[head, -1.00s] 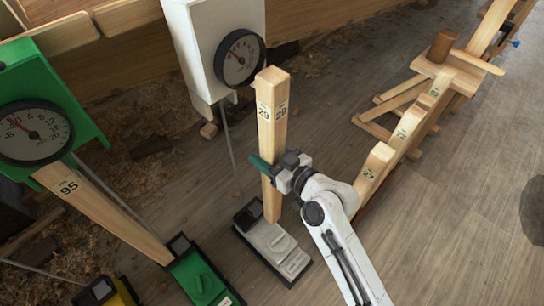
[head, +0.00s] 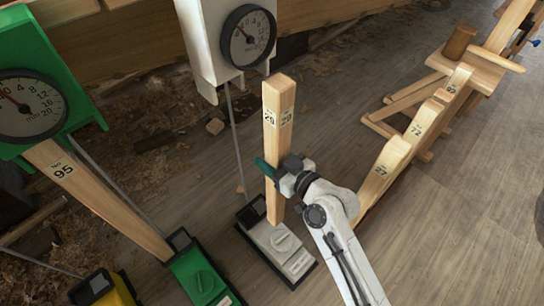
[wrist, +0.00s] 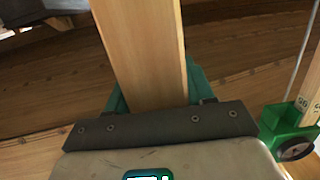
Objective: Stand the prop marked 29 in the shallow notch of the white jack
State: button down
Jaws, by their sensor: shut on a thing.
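The prop marked 29 (head: 277,130) is a square wooden post, held nearly upright, with its number near the top. My gripper (head: 271,172) is shut on its lower half; in the wrist view the prop (wrist: 145,55) rises between the green jaw pads (wrist: 155,100). The white jack's base (head: 283,250) is on the floor below. The prop's lower end shows in front of or over this base; I cannot tell whether it touches. The white jack's upper housing with a dial (head: 205,40) is up behind, to the left of the prop. I cannot make out the shallow notch.
A green jack (head: 203,280) with prop 95 (head: 95,195) leaning in it stands to the left. A yellow base (head: 104,290) is at the lower left. Props 27 (head: 383,167), 72 (head: 420,122) and another stand in a wooden rack at right. The floor at right is clear.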

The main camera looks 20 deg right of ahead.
jog(key=shift+f, duration=0.3)
jog(key=shift+r+x, duration=0.15)
jog(key=shift+x, duration=0.45)
jog(key=shift+r+x, duration=0.15)
jog(key=shift+x, duration=0.5)
jog(key=shift+r+b+x, duration=0.15)
jog(key=shift+b+x, duration=0.15)
jog(key=shift+x, duration=1.05)
jog(key=shift+r+b+x, duration=0.15)
jog(key=shift+b+x, duration=0.1)
jog(key=shift+x, duration=1.1)
jog(key=shift+w, duration=0.1)
jog(key=shift+f+b, duration=0.4)
jog(key=shift+w+a, duration=0.1)
jog(key=shift+w, duration=0.05)
